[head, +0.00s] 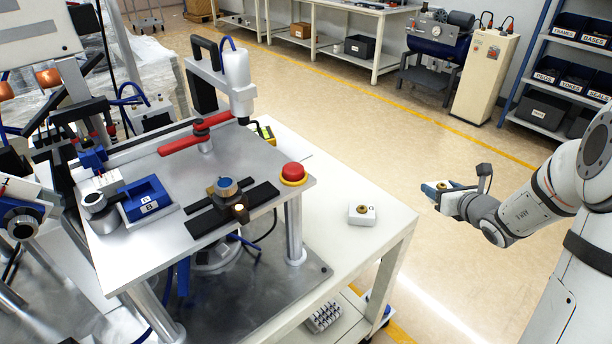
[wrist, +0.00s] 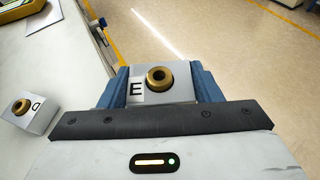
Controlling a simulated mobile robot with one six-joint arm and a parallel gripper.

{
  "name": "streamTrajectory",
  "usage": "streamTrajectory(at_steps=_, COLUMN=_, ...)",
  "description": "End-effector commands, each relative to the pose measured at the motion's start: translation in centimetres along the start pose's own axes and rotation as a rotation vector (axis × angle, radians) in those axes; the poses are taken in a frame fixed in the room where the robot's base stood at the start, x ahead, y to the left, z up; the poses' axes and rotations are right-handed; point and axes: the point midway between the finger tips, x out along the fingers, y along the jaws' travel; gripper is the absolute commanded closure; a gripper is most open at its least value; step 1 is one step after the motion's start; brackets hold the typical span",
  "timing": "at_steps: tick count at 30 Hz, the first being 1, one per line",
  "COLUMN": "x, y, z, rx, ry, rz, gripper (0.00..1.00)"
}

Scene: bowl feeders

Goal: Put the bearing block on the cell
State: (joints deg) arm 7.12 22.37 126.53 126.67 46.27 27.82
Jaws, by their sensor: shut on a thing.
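My gripper (head: 447,192) is at the right in the head view, off the white bench's right edge and over the floor. It is shut on a grey bearing block marked E, with a brass ring on top. This block E (wrist: 178,93) sits between the blue fingers in the wrist view. A second block D (head: 362,219), also with a brass ring, stands on the bench and shows at the left of the wrist view (wrist: 37,120). The cell (head: 168,166) has a raised metal plate on posts, left of my gripper and apart from it.
On the plate are a red stop button (head: 293,172), a blue block (head: 144,199), a dark fixture (head: 227,188) and a red-handled clamp (head: 205,130). The white bench top (head: 345,255) has clear room around block D. Shelves and a compressor (head: 440,40) stand far back.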

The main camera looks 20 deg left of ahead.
Motion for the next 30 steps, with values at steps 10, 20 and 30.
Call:
streamTrajectory(at_steps=10, x=9.7, y=17.1, z=8.0, rx=-0.156, ry=0.009, rz=0.358, gripper=0.71)
streamTrajectory(at_steps=20, x=11.7, y=23.7, z=9.7, rx=-0.207, ry=0.021, rz=0.458, gripper=0.71)
streamTrajectory(at_steps=30, x=13.6, y=23.5, z=4.9, rx=-0.208, ry=0.020, rz=0.458, gripper=0.71)
